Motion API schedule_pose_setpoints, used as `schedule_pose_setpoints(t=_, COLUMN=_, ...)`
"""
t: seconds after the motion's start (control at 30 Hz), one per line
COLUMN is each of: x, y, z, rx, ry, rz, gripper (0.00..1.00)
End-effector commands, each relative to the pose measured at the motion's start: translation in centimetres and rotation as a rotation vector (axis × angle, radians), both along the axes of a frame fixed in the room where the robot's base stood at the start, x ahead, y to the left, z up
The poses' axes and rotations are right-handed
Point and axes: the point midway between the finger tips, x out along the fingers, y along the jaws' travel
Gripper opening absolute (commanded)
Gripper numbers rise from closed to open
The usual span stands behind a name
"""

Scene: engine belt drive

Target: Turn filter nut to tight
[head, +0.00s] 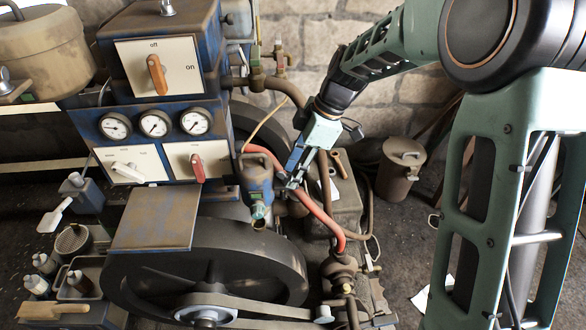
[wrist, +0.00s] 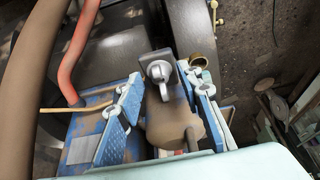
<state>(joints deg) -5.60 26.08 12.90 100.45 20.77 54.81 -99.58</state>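In the wrist view, a grey, rounded nut-like knob (wrist: 158,71) sits on a dark bracket above a brown cylindrical body; I take it to be the filter nut. My gripper (wrist: 161,76) is open, with one blue finger on each side of the knob. I see gaps beside it, and contact is not clear. In the head view my gripper (head: 290,182) points down just right of the blue-brown filter housing (head: 257,180). The nut itself cannot be made out there, and the fingers partly overlap the parts behind them.
A red hose (head: 322,217) runs close beside my gripper. A control panel with an orange handle (head: 157,75) and three gauges (head: 154,124) stands to the left. A large dark flywheel (head: 230,265) lies below. A lidded can (head: 402,168) stands on the floor to the right.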

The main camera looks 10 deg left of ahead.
Motion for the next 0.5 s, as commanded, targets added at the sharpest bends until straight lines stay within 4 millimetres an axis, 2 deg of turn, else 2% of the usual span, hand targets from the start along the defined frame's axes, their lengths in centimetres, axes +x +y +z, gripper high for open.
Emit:
schedule_pose_setpoints(t=0.03, x=0.01, y=0.0, z=0.01, rx=0.0, ry=0.0, rz=0.0, gripper=0.29)
schedule_pose_setpoints(t=0.3, x=0.01, y=-0.02, z=0.02, rx=0.0, ry=0.0, rz=0.0, gripper=0.0)
schedule_pose_setpoints(t=0.5, x=0.02, y=-0.02, z=0.01, rx=0.0, ry=-0.001, rz=-0.004, gripper=0.0)
